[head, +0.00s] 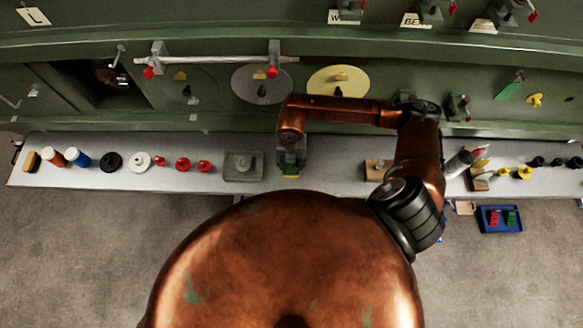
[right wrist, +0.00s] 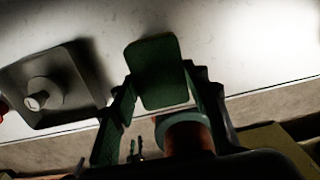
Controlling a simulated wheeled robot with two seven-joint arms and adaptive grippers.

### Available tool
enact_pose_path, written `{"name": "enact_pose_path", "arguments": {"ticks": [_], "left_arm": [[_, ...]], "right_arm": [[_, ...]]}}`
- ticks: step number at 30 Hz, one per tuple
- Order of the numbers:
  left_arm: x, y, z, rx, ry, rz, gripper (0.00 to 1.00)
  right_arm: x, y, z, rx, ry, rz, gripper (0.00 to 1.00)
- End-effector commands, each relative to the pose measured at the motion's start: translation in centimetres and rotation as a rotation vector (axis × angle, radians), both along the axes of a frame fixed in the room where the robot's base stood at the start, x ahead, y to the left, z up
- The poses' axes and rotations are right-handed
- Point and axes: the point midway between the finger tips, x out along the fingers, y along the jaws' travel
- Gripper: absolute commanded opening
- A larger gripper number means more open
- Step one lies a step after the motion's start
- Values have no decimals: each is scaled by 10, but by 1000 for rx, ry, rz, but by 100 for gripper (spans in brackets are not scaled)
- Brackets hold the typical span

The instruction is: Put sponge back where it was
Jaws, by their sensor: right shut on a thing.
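The sponge, a small block with a green face, shows in the head view (head: 290,171) and in the right wrist view (right wrist: 157,72). My right gripper (head: 290,160) is shut on it, over the light-grey shelf (head: 335,177) below the green fuselage wall. In the right wrist view the fingers (right wrist: 157,100) stand on both sides of the sponge. I cannot tell whether the sponge touches the shelf. A grey square tray with a pale knob (head: 243,166) is just left of the gripper; it also shows in the right wrist view (right wrist: 45,90). My left gripper is not in view.
Left on the shelf stand a yellow-and-black block (head: 31,161), bottles (head: 77,158), discs (head: 111,162) and red knobs (head: 183,164). A wooden block (head: 376,170) is to the right. A blue tray (head: 501,218) lies below the shelf. A horizontal bar (head: 215,60) crosses the wall.

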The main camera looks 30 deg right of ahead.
Motion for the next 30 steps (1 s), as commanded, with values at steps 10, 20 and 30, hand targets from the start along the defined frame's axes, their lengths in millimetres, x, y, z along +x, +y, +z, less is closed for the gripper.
{"name": "enact_pose_path", "arguments": {"ticks": [10, 20, 30], "left_arm": [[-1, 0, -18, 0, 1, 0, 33], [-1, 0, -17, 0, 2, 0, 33], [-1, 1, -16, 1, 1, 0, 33]], "right_arm": [[0, -2, -34, -1, 0, 0, 19], [-1, -2, -33, -2, 1, 0, 59], [-1, -2, -31, -2, 0, 0, 60]]}}
